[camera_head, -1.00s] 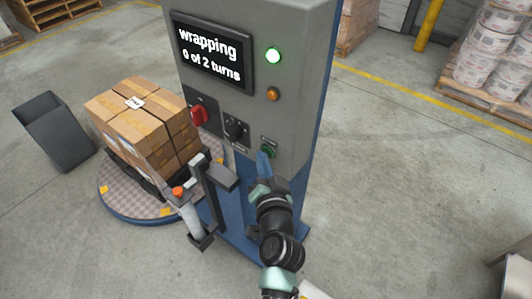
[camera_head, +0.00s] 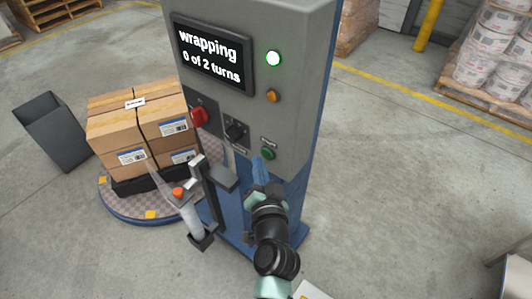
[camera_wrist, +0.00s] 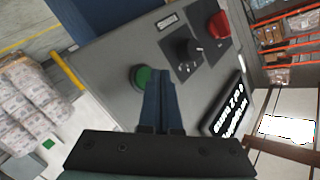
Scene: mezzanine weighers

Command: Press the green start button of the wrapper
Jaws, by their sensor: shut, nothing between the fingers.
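The wrapper (camera_head: 300,100) is a grey column with a screen (camera_head: 212,52) reading "wrapping 0 of 2 turns" and a lit green lamp (camera_head: 273,58). Its green start button (camera_head: 267,153) is low on the panel. It also shows in the wrist view (camera_wrist: 141,77), just left of the fingertips. My gripper (camera_head: 259,163) is shut and empty, its blue fingertips just below and left of the button in the head view, apparently apart from it. In the wrist view the fingers (camera_wrist: 157,78) point at the panel beside the button.
A red switch (camera_head: 199,117) and a black knob (camera_head: 236,131) sit left of the button. Stacked cartons (camera_head: 138,122) stand on the turntable (camera_head: 122,208). A film carriage (camera_head: 208,190) stands between it and my arm.

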